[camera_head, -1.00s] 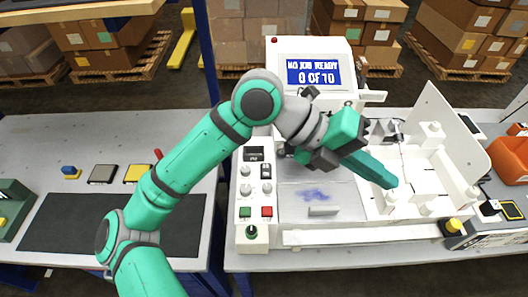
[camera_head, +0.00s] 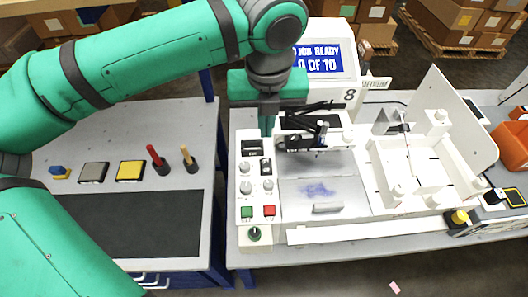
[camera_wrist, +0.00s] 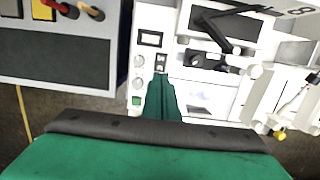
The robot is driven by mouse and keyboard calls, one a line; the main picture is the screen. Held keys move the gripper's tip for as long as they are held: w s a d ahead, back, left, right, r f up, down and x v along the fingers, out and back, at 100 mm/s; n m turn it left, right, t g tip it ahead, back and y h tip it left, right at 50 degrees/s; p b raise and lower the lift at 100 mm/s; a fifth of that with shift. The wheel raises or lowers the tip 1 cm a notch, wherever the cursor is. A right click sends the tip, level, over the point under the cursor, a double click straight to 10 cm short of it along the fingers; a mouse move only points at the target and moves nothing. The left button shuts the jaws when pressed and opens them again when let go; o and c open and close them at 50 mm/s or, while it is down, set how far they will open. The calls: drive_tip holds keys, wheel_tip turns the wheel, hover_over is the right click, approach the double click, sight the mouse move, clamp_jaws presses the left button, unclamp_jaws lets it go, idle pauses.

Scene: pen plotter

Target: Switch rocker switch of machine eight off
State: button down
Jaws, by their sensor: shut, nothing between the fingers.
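Machine eight is a white pen plotter (camera_head: 290,237) with an "8" on its housing. Its screen (camera_head: 318,59) reads "JOB READY" and "0 OF 10". My gripper (camera_head: 266,131) is shut and empty, pointing down just behind the rocker in the head view. In the wrist view my green fingertips (camera_wrist: 161,78) appear right beside the rocker (camera_wrist: 160,61); I cannot tell whether they touch it.
The black pen carriage (camera_head: 300,141) is close right of my gripper. A left bench (camera_head: 190,245) stands across a narrow gap.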

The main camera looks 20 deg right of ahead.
sight(265, 161)
drive_tip(key=shift+f, duration=0.1)
drive_tip(key=f, duration=0.4)
drive_tip(key=w+f, duration=0.1)
drive_tip(key=f, duration=0.4)
drive_tip(key=w+f, duration=0.1)
drive_tip(key=f, duration=0.3)
drive_tip(key=shift+d+f, duration=0.35)
